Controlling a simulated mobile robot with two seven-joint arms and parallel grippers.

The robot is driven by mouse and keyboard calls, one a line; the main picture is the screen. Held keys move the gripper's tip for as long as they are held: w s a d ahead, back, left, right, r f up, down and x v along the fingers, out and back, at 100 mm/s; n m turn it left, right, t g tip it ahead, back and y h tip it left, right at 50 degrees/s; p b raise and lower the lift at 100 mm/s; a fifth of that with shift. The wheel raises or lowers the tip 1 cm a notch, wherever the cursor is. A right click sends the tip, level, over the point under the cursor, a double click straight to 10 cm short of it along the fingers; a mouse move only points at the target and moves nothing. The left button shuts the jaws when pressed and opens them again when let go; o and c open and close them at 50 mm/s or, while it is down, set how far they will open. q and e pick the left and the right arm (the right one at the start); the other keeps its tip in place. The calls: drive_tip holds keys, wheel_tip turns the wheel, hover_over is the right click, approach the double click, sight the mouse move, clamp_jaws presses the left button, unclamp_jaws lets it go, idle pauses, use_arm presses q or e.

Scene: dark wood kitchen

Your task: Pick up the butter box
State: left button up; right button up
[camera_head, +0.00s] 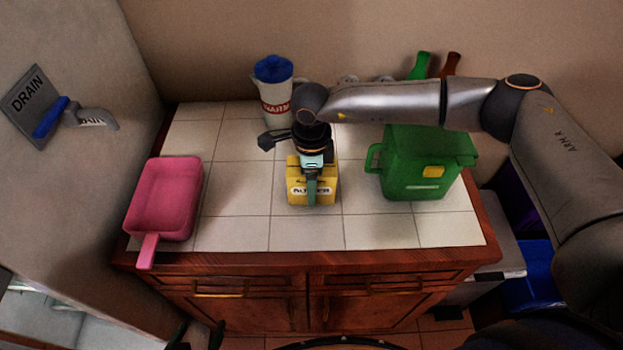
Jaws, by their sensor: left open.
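The yellow butter box (297,196) stands on the white tiled counter top (245,230), near its middle. My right gripper (312,186), on the arm from the right, points down at the box. One teal finger overlaps the box's front face; the other finger is hidden, so I cannot tell whether it grips the box. The gripper covers part of the box's top and label. My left gripper (199,338) shows only as two dark fingertips, apart and empty, at the bottom edge, in front of the cabinet.
A pink handled container (165,200) is on the left, a green canister (423,165) on the right. A white pitcher with blue lid (275,92) and green (420,65) and brown bottles (450,65) stand behind. Tiles in front of the box are clear.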

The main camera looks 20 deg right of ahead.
clamp_jaws()
idle(0.3)
drive_tip(key=shift+r, duration=0.1)
